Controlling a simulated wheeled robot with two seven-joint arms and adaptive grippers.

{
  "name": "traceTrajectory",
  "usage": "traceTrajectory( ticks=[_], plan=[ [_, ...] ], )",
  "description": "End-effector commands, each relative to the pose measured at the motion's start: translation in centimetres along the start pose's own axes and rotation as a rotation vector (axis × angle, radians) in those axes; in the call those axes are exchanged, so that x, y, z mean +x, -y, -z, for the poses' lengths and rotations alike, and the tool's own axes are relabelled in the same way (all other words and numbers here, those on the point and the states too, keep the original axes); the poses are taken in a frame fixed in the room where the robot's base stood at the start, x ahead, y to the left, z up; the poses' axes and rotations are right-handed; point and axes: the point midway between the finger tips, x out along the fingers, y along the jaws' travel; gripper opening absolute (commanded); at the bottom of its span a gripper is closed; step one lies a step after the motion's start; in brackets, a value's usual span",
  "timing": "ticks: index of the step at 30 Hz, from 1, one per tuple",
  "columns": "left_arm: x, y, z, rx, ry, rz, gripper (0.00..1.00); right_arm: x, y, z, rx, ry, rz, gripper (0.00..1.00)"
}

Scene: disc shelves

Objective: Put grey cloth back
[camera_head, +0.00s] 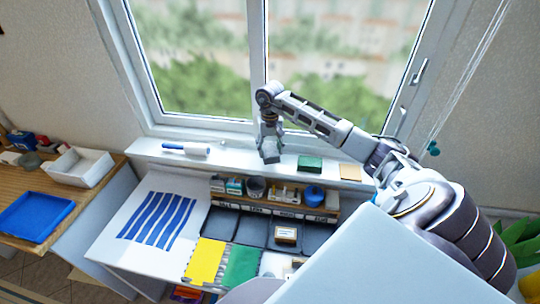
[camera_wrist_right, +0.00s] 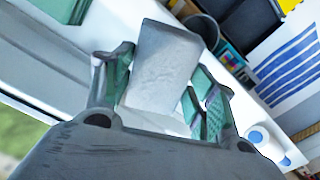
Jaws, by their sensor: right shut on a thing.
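The grey cloth (camera_wrist_right: 165,65) shows as a flat, folded grey rectangle in the right wrist view. My right gripper (camera_wrist_right: 160,105) is shut on it, with a green-padded finger on either side. In the head view my right gripper (camera_head: 269,152) points down at the white window sill (camera_head: 228,158), left of a green folded cloth (camera_head: 310,163). The grey cloth is hard to tell from the fingers there, and I cannot tell whether it touches the sill. My left gripper is not in view.
On the sill lie a white-and-blue roll (camera_head: 187,148) and a tan square (camera_head: 350,172). Below are a small shelf with pots, dark trays (camera_head: 252,230), a striped sheet (camera_head: 158,218), a yellow cloth (camera_head: 205,262) and a green cloth (camera_head: 241,266). The window stands behind.

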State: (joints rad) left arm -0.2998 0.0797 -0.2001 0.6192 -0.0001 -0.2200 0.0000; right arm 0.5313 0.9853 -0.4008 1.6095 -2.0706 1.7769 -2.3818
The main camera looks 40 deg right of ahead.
Motion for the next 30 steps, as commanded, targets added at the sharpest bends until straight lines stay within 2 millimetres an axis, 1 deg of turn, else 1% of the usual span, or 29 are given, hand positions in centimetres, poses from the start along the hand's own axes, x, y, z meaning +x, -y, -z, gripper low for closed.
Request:
traceTrajectory(
  ticks=[9,12,25,26,30],
  plan=[
    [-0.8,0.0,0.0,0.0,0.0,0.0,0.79,2.8,0.0,-0.1,0.0,0.003,0.001,0.35],
    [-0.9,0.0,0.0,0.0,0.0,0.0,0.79,3.4,0.0,-0.1,0.0,0.001,0.0,0.35],
    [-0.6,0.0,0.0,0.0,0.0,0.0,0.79,3.8,0.0,0.0,0.0,0.0,0.0,0.35],
    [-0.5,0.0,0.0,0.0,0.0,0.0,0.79,3.8,0.0,0.0,0.0,0.0,0.0,0.59],
    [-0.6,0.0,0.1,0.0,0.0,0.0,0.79,3.7,0.0,0.0,0.0,0.0,0.0,0.77]
  ],
)
